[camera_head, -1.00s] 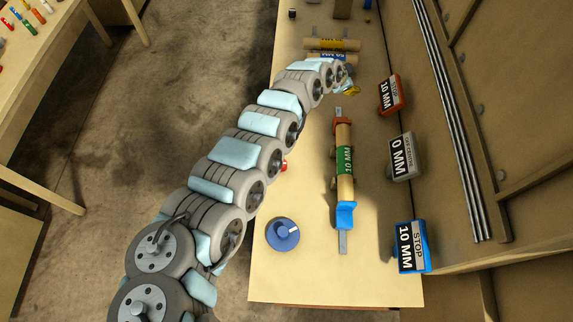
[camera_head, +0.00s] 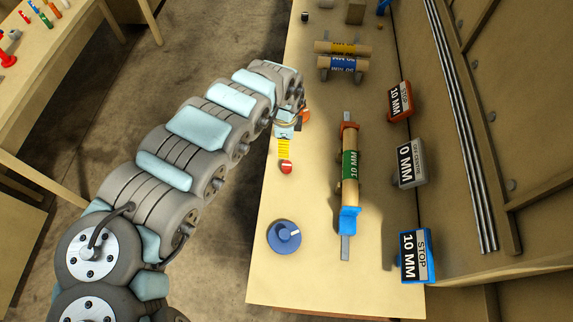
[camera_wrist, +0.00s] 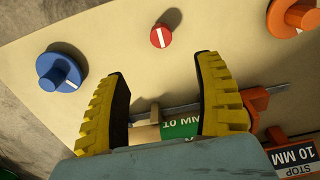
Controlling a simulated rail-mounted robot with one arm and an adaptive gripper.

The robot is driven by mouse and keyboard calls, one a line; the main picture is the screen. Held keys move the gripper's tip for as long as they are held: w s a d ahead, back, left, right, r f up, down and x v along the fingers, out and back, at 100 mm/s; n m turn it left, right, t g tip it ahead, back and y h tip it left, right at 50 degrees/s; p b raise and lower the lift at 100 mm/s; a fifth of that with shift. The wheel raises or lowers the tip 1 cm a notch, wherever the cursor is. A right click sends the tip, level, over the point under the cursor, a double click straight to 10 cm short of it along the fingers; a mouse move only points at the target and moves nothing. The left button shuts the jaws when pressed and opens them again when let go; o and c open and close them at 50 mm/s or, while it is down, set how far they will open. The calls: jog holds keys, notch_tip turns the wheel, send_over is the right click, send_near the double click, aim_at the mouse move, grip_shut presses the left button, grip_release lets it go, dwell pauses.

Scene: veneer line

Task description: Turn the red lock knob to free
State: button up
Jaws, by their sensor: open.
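The red lock knob (camera_head: 286,167) is a small round knob with a white line, on the pale table near its left edge. In the wrist view the red knob (camera_wrist: 160,36) lies beyond the fingertips, roughly centred between them. My gripper (camera_head: 284,149) hangs by the knob on its far side, yellow fingers towards it. In the wrist view my gripper (camera_wrist: 160,68) is open, with nothing between its fingers. I cannot tell how high it is above the table.
A blue knob (camera_head: 284,237) stands nearer; an orange knob (camera_head: 305,117) is partly hidden by my arm. A green-labelled roller (camera_head: 349,165) lies right of the red knob, between orange and blue holders. Signed blocks, including a blue one (camera_head: 415,257), line the right side.

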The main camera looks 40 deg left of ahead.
aim_at(286, 165)
notch_tip(286, 165, down, 11)
jog(key=shift+w+d+f, duration=0.1)
jog(key=shift+w+d, duration=0.05)
jog(key=shift+f, duration=2.1)
jog(key=c, duration=1.2)
